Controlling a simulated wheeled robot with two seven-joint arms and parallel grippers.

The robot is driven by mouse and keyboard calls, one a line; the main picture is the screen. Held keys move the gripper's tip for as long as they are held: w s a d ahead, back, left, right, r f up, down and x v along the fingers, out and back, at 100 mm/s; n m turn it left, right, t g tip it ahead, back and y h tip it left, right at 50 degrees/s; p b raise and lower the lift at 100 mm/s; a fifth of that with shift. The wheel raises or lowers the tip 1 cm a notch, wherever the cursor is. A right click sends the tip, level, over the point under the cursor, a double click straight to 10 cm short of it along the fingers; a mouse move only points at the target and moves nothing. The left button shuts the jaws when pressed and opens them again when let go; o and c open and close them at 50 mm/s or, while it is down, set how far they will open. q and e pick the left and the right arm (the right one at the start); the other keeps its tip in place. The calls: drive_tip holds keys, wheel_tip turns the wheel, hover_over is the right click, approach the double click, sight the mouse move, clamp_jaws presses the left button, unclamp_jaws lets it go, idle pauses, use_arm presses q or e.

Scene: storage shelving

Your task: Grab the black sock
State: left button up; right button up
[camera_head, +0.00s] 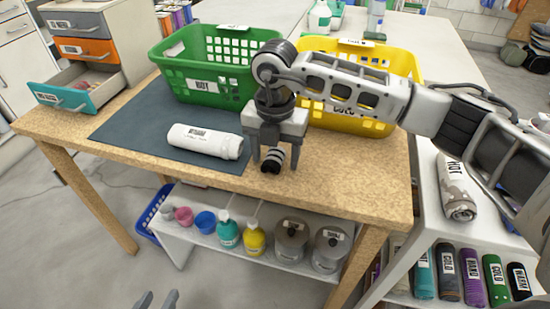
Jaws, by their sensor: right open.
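A small dark rolled thing with light bands (272,160), which looks like the black sock, lies on the tan wooden table near its front edge. My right gripper (275,157) points down over it, with one finger on each side. Its fingers are apart, and I cannot tell whether they touch it. The gripper body hides the area behind the sock. My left gripper (156,300) shows only as two grey fingertips, spread apart, at the bottom edge of the picture, well away from the table top.
A green basket (205,83) and a yellow basket (345,120) stand behind. A drawer unit (85,50) has its teal drawer open. Bottles and canisters fill a lower shelf.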

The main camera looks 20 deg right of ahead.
drive_tip(key=c, duration=1.1)
drive_tip(key=shift+o, duration=0.2)
drive_tip(key=shift+r, duration=0.1)
